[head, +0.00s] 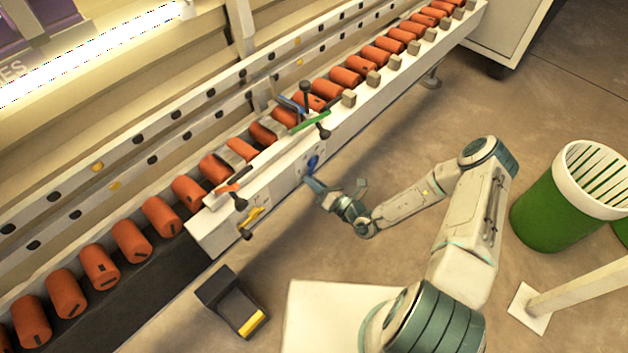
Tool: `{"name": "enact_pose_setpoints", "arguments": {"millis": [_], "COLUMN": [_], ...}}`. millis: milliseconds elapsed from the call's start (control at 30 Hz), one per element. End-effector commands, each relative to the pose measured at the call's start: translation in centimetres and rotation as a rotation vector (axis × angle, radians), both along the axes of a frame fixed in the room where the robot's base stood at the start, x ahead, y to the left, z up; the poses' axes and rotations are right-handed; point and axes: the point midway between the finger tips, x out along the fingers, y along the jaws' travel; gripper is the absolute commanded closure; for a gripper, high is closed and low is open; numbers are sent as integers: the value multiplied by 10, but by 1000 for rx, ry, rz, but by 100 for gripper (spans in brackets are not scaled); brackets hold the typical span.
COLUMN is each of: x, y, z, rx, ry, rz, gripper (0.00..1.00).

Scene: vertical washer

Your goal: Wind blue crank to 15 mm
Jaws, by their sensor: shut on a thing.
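The blue crank (313,161) is on the front face of the white machine housing (270,178), right of its yellow part. My gripper (310,181) reaches in from the right and is shut on the crank, at its lower side. The grip itself is small in the head view, and the fingers partly hide the crank's handle. I cannot read any scale or millimetre value from here.
Black-knobbed levers, one green (311,121) and one orange (228,188), sit on the housing above. Orange rollers (161,215) line the conveyor. A dark box with a yellow edge (232,301) stands below. A green bin (552,208) stands at right.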

Motion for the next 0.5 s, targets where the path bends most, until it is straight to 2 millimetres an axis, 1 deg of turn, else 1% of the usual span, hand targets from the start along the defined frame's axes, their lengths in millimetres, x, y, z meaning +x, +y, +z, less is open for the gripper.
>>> {"name": "enact_pose_setpoints", "arguments": {"millis": [333,367,400,433,500], "x": [2,2,2,2,1], "y": [-1,-1,-1,-1,-1], "z": [1,1,1,1,1], "rx": [3,3,2,2,2], "ry": [-2,-2,-2,-2,-2], "rz": [-5,-5,-4,-4,-3], "gripper": [100,72,61,55,55]}}
